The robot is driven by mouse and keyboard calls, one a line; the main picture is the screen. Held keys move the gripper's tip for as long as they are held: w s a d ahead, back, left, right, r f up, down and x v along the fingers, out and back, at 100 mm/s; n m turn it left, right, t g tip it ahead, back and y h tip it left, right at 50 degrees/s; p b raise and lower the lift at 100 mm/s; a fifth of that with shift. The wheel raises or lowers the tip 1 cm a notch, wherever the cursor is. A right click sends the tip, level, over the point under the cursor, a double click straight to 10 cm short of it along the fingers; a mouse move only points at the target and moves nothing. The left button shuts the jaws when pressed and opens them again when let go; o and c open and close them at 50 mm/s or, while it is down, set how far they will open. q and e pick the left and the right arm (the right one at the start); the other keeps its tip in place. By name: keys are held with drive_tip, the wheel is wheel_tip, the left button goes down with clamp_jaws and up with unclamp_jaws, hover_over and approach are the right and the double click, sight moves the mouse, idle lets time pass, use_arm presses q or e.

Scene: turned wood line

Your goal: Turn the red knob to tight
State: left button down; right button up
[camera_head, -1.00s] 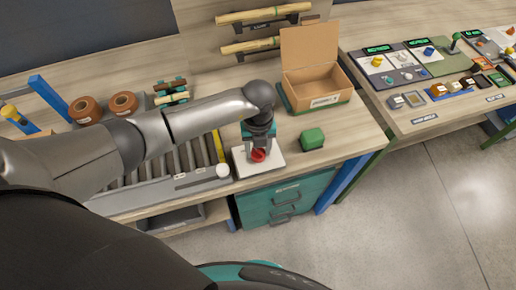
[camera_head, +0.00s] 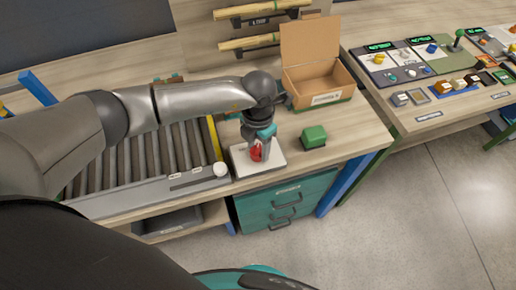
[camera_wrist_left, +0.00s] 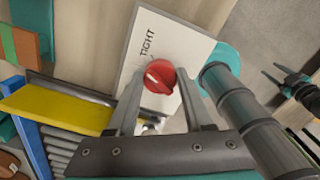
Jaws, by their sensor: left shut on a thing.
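The red knob (camera_wrist_left: 159,76) sits on a white plate (camera_wrist_left: 198,47) printed with the word TIGHT. In the left wrist view a white line on the knob's face runs at a slant and does not point straight at the word. In the head view the red knob (camera_head: 257,152) is partly hidden by my gripper over the white plate (camera_head: 272,166). My left gripper (camera_wrist_left: 158,88) is shut on the knob, one finger on each side. It also shows from above in the head view (camera_head: 257,150). My right gripper is not in view.
A green block (camera_head: 314,136) stands right of the plate. An open cardboard box (camera_head: 318,84) is behind it. A roller conveyor (camera_head: 140,160) with a yellow strip lies to the left. Teal drawers (camera_head: 287,200) are below the bench edge.

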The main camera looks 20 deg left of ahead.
sight(259, 149)
use_arm(q)
drive_tip(key=shift+m+b, duration=0.9)
drive_tip(key=shift+m, duration=1.1)
drive_tip(key=shift+r, duration=0.1)
drive_tip(key=shift+c, duration=1.5)
unclamp_jaws()
wheel_tip(259, 149, up, 15)
